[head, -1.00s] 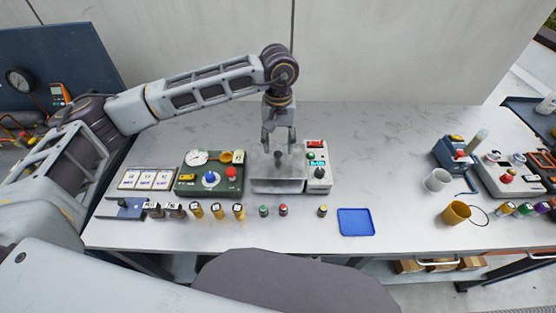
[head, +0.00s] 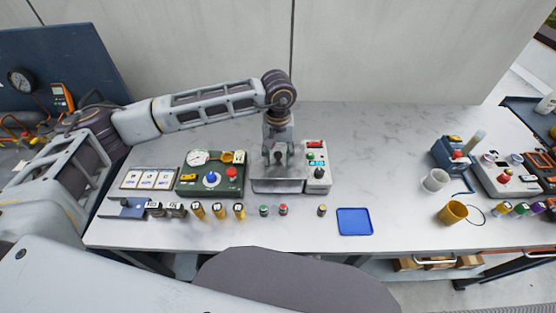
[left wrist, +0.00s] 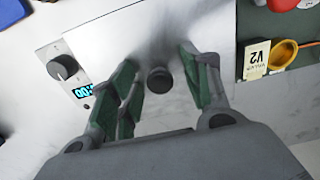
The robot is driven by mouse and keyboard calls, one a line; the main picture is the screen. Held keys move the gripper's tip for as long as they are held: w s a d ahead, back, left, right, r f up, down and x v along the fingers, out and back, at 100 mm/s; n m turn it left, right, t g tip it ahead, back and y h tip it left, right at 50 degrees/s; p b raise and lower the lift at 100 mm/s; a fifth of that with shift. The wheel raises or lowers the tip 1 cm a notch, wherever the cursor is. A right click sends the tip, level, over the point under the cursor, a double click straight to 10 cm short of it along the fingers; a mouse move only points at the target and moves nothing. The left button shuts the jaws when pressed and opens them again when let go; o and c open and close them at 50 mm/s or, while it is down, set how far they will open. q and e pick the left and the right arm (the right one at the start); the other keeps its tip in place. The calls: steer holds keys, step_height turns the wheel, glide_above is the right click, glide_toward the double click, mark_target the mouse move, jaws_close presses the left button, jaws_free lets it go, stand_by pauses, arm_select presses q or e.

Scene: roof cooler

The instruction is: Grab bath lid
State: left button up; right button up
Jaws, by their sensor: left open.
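The bath lid (head: 277,185) is a flat grey metal cover with a dark round knob, on the bath unit at the middle of the table. In the left wrist view the shiny lid (left wrist: 150,40) and its black knob (left wrist: 159,80) show close up. My left gripper (head: 278,154) is above the lid, pointing down. In the left wrist view its green-padded fingers (left wrist: 160,88) are open, one on each side of the knob, with gaps visible. My right gripper is not in view.
A control panel (head: 317,176) with a display and black dial adjoins the lid on the right. A green box (head: 210,178) with a gauge stands to the left. Several small vials line the front, near a blue tray (head: 355,221).

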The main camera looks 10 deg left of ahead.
mark_target(278, 153)
arm_select(q)
jaws_close()
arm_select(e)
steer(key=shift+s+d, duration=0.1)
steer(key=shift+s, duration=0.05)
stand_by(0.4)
arm_select(q)
steer(key=shift+r, duration=0.15)
steer(key=shift+r, duration=0.6)
step_height(278, 153, up, 8)
steer(key=shift+f+b, duration=0.2)
steer(key=shift+b, duration=0.45)
steer(key=shift+r, duration=0.5)
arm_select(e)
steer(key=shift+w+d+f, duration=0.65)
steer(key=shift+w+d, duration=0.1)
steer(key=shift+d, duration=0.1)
